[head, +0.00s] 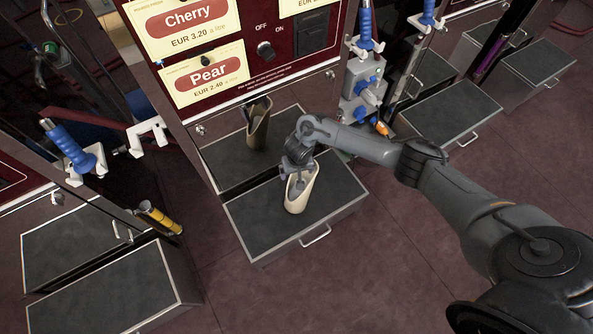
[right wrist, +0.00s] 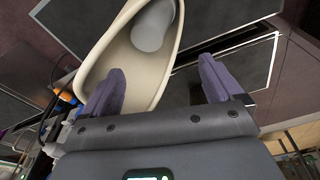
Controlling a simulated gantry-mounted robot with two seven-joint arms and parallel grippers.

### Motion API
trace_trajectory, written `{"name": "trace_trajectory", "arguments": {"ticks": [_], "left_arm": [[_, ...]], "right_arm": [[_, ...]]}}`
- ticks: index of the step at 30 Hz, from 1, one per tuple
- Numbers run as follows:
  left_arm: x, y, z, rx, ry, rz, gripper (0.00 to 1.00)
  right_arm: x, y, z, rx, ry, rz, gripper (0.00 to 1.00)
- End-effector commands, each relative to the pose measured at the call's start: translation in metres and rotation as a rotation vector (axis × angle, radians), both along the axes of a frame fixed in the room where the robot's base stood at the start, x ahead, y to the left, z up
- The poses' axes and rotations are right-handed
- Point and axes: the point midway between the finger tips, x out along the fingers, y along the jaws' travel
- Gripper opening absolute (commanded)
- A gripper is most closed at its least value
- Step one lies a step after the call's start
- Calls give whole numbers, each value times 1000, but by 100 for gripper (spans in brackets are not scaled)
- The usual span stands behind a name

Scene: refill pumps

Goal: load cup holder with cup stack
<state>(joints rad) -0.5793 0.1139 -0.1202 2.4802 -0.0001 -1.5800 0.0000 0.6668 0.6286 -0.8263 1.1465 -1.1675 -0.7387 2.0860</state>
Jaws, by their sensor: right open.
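A cream, scoop-shaped container with a slanted opening (head: 297,203) stands on the dark top of the pulled-out middle drawer (head: 262,222); it looks like the cup holder. In the right wrist view the container (right wrist: 115,60) shows a smooth grey cylinder (right wrist: 154,26) inside; I cannot tell whether this is the cup stack. My right gripper (head: 298,168) is at the container's upper end. In the right wrist view its fingers (right wrist: 160,88) are spread: the left one overlaps the container's rim, the right one is outside it. Contact is unclear. My left gripper is not in view.
The dispenser front with a Pear sign (head: 208,74) rises behind the drawer; its glossy lower panel mirrors the container. Blue-handled nozzles (head: 72,148) hang left and right. A yellow tube (head: 158,217) is at left. Purple floor (head: 350,270) is clear in front.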

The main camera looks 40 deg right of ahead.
Motion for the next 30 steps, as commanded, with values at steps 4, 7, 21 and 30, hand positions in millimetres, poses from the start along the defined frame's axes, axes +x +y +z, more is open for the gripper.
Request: {"name": "trace_trajectory", "arguments": {"ticks": [4, 7, 21, 30], "left_arm": [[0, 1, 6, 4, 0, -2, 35], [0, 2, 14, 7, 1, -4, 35], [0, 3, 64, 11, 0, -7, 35], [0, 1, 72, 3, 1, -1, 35]], "right_arm": [[-1, 0, 7, 0, 0, 0, 93], [-2, 1, 19, 0, 0, 0, 93], [-11, 6, 93, 0, -1, 0, 93], [-14, 7, 107, -1, 0, -1, 93]]}}
